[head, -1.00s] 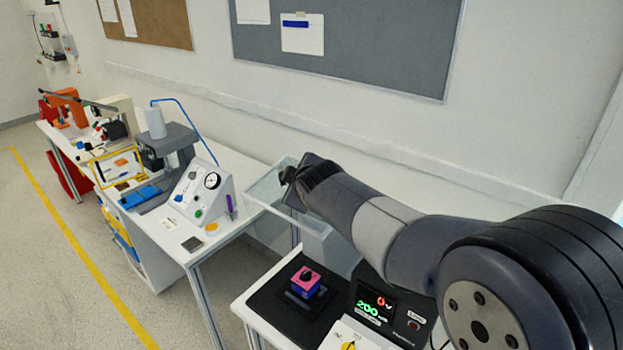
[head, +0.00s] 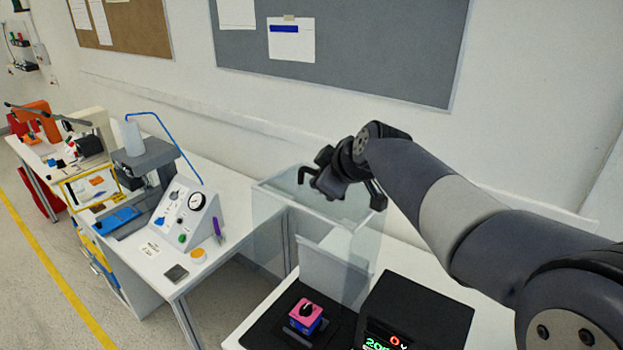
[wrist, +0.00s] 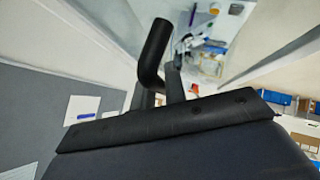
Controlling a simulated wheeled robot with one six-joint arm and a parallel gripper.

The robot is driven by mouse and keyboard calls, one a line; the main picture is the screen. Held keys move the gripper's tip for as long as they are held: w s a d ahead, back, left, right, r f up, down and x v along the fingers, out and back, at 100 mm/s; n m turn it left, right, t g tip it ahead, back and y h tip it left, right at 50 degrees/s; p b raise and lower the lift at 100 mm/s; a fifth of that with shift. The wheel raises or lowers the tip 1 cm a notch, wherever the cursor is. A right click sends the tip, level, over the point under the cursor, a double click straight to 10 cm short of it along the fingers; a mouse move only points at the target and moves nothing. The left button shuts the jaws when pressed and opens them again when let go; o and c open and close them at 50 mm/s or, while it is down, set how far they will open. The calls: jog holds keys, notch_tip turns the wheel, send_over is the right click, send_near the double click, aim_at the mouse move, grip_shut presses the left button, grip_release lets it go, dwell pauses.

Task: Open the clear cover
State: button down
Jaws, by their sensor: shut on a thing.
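The clear cover (head: 277,238) is a see-through box in the head view. It stands raised on edge behind the black mat, with its open side showing. My gripper (head: 328,184) is at the top of the cover and is shut on it. The exact grip point is hidden by my dark fingers. Under the cover's front, a pink and blue block with a black rotary knob (head: 305,314) sits on the black mat (head: 262,330), uncovered.
A black box with a lit red and green display (head: 412,312) stands right of the mat. A white table with a gauge panel (head: 190,212) and a press (head: 150,160) lies to the left. A grey board (head: 390,50) hangs on the wall behind.

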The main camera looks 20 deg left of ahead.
jog(key=shift+w+d+f, duration=0.1)
dwell(0.4)
jog(key=c, duration=1.7)
grip_release()
jog(key=b+v, duration=0.3)
jog(key=v, duration=0.8)
